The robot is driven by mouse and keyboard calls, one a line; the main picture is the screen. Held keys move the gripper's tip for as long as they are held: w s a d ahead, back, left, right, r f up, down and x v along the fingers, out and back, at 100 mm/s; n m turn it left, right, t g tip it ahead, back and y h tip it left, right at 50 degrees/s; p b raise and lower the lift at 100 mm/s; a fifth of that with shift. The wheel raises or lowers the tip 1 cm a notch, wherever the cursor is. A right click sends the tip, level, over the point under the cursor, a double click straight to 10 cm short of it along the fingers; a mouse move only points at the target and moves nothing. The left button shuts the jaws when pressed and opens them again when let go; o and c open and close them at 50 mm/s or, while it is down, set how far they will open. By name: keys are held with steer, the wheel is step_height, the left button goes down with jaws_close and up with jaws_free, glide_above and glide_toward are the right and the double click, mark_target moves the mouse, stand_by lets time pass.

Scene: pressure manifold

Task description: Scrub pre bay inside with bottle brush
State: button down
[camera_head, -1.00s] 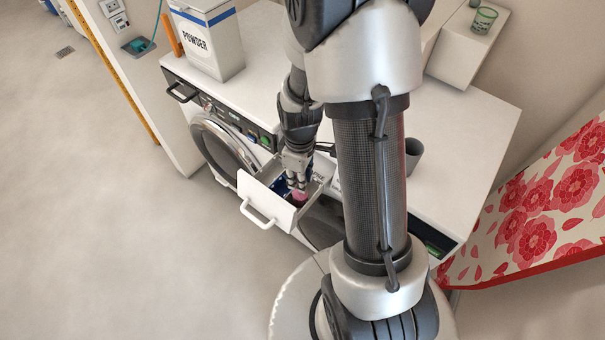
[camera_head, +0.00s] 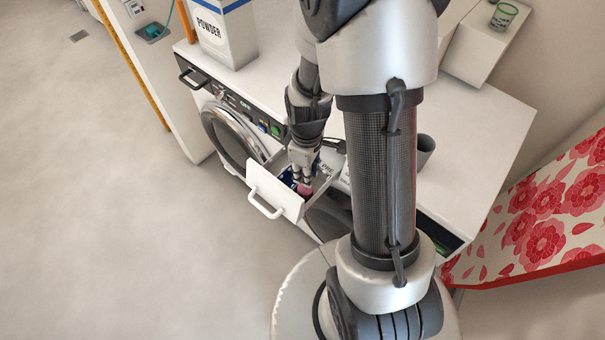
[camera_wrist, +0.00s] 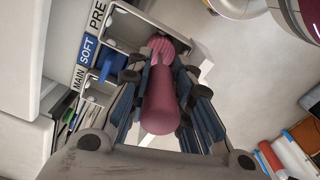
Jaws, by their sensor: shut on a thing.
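The pink bottle brush (camera_wrist: 160,105) is held between the fingers of my gripper (camera_wrist: 163,88) in the wrist view. Its ribbed round end (camera_wrist: 160,46) points toward the pre bay (camera_wrist: 130,22), at the top of the open drawer; I cannot tell if it touches a wall. The labels PRE, SOFT and MAIN run along the drawer's left side, with a blue insert (camera_wrist: 110,64) by SOFT. In the head view my gripper (camera_head: 302,176) reaches down into the white drawer (camera_head: 272,190), with a bit of pink below the fingers. The brush tip is hidden there.
The drawer sticks out of a washing machine with a round door (camera_head: 228,138). A powder box (camera_head: 226,38) and a grey cup (camera_head: 421,152) stand on the white top. A flowered board (camera_head: 545,210) is at right. Floor at left is clear.

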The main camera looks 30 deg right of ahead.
steer(key=shift+w+d, duration=1.1)
steer(key=shift+d, duration=2.05)
steer(key=shift+s+a, duration=0.5)
steer(key=shift+a, duration=0.85)
steer(key=shift+s+a, duration=0.45)
steer(key=shift+a, duration=0.85)
steer(key=shift+s+a, duration=0.5)
steer(key=shift+a, duration=0.85)
steer(key=shift+d, duration=0.1)
steer(key=w+d, duration=0.3)
steer(key=d, duration=0.4)
steer(key=shift+d+p, duration=0.3)
steer(key=shift+d, duration=0.1)
steer(key=shift+a, duration=0.1)
